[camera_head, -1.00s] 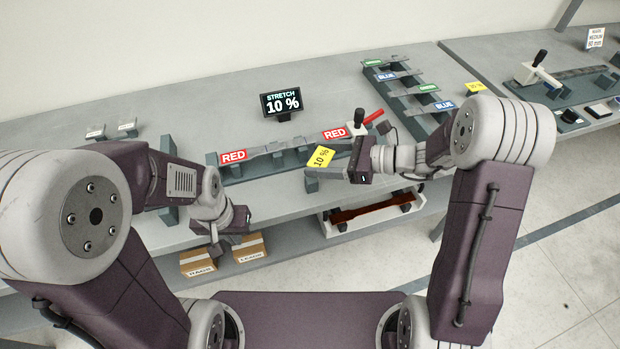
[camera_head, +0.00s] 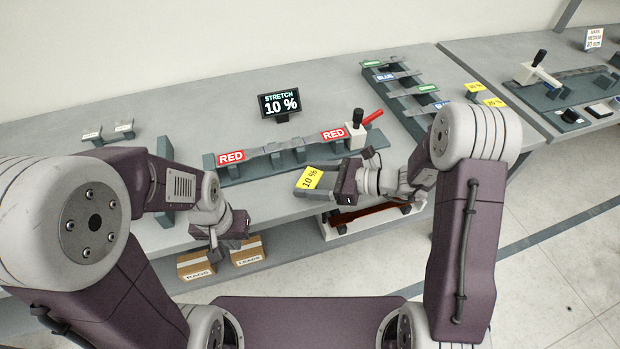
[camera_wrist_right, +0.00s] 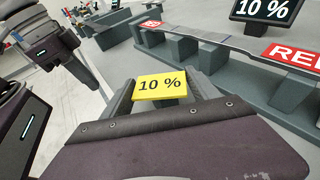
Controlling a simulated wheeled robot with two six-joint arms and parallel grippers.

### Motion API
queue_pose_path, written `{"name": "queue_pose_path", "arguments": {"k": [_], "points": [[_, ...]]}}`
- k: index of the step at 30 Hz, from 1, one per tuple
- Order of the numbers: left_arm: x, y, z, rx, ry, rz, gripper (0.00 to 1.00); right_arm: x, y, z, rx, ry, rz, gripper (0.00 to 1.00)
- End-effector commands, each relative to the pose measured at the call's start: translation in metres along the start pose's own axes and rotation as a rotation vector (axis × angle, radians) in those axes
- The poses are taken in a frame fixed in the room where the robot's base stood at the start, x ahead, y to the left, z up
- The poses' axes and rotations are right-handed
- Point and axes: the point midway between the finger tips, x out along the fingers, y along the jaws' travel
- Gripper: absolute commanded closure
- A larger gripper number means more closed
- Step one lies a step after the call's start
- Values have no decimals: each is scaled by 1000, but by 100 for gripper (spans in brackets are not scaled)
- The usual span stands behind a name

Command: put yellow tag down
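A yellow tag (camera_head: 311,178) marked "10 %" is at my right gripper (camera_head: 312,182), low over the front edge of the table. In the right wrist view the same tag (camera_wrist_right: 160,85) sits between the two fingers of the right gripper (camera_wrist_right: 165,92), with its print facing up. The fingers stand a tag's width apart and appear closed on it. My left gripper (camera_head: 222,250) hangs empty in front of the table edge, away from the tag; its finger opening is too small to make out.
A screen (camera_head: 281,103) reads "STRETCH 10 %". A rack (camera_head: 408,98) and other yellow tags (camera_head: 494,102) are to the right. Boxes (camera_head: 247,256) lie on the lower shelf.

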Motion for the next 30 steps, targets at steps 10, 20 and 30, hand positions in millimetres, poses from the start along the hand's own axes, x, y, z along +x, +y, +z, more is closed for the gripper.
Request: {"name": "queue_pose_path", "arguments": {"k": [10,20,30], "points": [[0,0,0,0,0,0,100,0,0,0,0,0,0,10],[-7,0,-1,0,0,0,100,-46,-2,4,1,0,-7,10],[-11,0,-1,0,0,0,100,-112,-1,4,-1,1,-4,10]]}}
